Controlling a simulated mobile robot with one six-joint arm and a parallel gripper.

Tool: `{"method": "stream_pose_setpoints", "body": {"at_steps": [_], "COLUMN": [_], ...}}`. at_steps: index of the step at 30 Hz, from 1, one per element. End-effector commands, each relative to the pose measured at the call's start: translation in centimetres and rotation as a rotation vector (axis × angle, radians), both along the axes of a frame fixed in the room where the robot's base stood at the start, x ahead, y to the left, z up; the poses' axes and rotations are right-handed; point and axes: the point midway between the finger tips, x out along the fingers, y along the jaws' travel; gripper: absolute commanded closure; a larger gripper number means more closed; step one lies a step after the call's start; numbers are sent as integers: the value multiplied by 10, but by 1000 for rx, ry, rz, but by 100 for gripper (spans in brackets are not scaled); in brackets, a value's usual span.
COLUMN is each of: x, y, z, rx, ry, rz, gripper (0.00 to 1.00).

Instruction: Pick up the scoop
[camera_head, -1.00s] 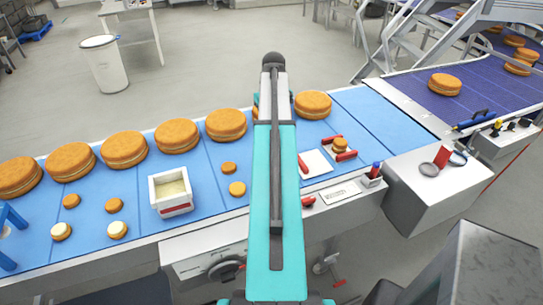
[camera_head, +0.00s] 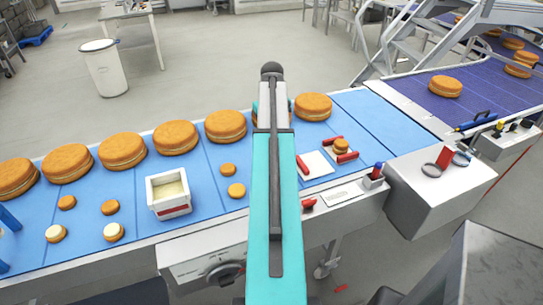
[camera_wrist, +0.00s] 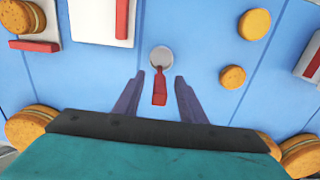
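The scoop shows in the wrist view as a round grey bowl (camera_wrist: 161,57) with a short red handle (camera_wrist: 159,88). It lies on the blue belt, with the handle pointing toward my gripper. My gripper (camera_wrist: 158,84) is open, with one dark finger on each side of the handle in the picture and a gap on both sides. I cannot tell how far the fingers are above the belt. In the head view, my arm hides the scoop and the gripper fingers.
Large filled rounds (camera_head: 175,137) line the belt's far side. Small rounds (camera_head: 236,190) lie nearer. A white box of cream (camera_head: 155,204) stands to the left of my arm. A white board (camera_head: 316,164) and a round between red bars (camera_head: 341,147) are to the right.

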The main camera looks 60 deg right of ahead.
Motion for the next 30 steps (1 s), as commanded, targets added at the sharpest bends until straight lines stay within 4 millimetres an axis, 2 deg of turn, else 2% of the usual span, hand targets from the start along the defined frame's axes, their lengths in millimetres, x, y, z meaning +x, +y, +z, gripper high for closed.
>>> {"method": "stream_pose_setpoints", "body": {"at_steps": [1, 9, 29, 30], "x": [1, 2, 2, 3], "y": [0, 1, 1, 1], "z": [-9, -29, -31, -31], "rx": [0, 1, 0, 0], "ry": [0, 1, 0, 0], "rz": [0, 1, 2, 2], "gripper": [62, 62, 62, 66]}}
